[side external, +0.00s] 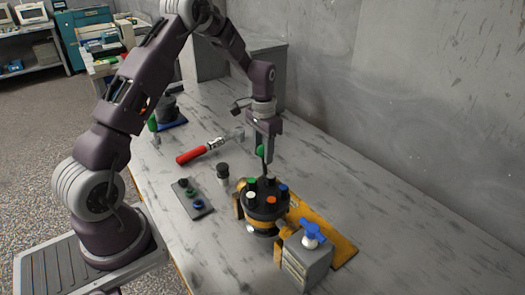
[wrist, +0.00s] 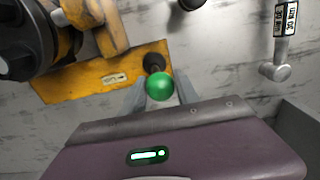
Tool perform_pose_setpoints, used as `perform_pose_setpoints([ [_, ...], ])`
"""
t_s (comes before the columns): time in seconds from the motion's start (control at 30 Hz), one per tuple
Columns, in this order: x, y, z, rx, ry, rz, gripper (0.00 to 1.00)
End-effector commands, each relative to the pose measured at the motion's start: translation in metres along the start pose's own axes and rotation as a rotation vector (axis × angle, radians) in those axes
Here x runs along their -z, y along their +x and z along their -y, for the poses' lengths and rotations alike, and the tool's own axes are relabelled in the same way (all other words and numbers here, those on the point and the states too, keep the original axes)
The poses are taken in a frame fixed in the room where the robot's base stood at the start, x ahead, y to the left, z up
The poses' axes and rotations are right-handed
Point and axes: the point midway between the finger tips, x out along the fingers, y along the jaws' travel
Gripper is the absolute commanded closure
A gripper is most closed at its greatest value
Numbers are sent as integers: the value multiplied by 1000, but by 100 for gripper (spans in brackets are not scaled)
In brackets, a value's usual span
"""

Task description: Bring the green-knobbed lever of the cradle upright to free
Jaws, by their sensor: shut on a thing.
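The cradle is a yellow plate that shows on the table under the motor in the side view (side external: 335,240) and in the wrist view (wrist: 90,88). The motor (side external: 264,222) is a dark round body with several coloured caps on top. The lever's green knob (side external: 261,151) is at the jaws, and its dark rod runs down behind the motor, looking close to upright. In the wrist view the green knob (wrist: 159,87) sits between the two fingers, by a black lever base (wrist: 153,62). My gripper (side external: 263,150) is shut on the knob. The lever's foot is hidden in the side view.
A grey block with a blue handle (side external: 312,232) stands right of the motor. A dark plate with several knobs (side external: 192,198), a small black-topped post (side external: 222,172) and a red-handled tool (side external: 205,150) lie to the left. A wall bounds the table behind.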

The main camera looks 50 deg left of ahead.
Motion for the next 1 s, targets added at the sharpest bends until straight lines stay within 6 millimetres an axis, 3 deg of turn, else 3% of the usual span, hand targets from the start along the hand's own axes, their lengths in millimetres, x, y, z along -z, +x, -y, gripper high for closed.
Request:
perform_pose_setpoints([
  [1.0, 0, -1, -18, -4, 2, 1, 86],
])
